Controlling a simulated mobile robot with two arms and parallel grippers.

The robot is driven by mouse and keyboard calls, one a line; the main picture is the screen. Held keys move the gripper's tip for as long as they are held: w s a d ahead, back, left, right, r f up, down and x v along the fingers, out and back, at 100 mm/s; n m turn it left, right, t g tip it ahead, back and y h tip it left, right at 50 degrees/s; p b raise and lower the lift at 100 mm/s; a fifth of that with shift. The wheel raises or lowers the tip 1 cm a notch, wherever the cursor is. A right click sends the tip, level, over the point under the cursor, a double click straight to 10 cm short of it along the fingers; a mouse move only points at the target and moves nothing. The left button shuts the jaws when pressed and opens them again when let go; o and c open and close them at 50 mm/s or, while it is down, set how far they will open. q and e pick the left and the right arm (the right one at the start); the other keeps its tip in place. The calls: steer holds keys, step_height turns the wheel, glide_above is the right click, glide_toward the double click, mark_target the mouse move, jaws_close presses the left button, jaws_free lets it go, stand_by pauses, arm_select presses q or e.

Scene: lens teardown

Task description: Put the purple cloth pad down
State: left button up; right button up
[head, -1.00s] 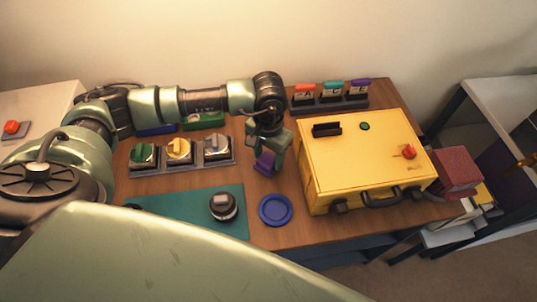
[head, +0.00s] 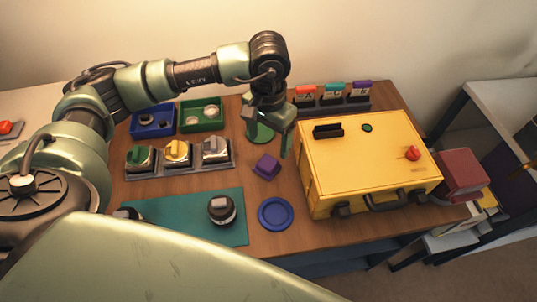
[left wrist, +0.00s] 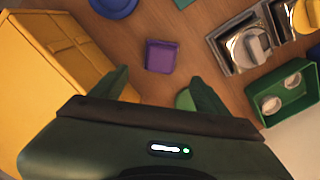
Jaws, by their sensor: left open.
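The purple cloth pad (head: 267,167) lies on the wooden table (head: 270,245), left of the yellow case and above the blue round dish in the head view. In the left wrist view the pad (left wrist: 160,56) lies alone on the wood, beyond the fingertips. My left gripper (head: 271,146) is open and empty, raised above the table behind the pad and apart from it. Its two fingers also show in the left wrist view (left wrist: 158,85). My right gripper is not in view.
The yellow case (head: 365,165) stands close right of the pad. A blue dish (head: 275,214) lies in front. A holder with several knobbed blocks (head: 180,154) is left, with blue (head: 153,122) and green (head: 201,116) bins behind. A green disc (head: 262,133) lies behind the pad.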

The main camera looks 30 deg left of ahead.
arm_select(q)
step_height(320, 180, up, 4)
steer(key=shift+f+b, duration=0.1)
steer(key=shift+b, duration=0.2)
stand_by(0.4)
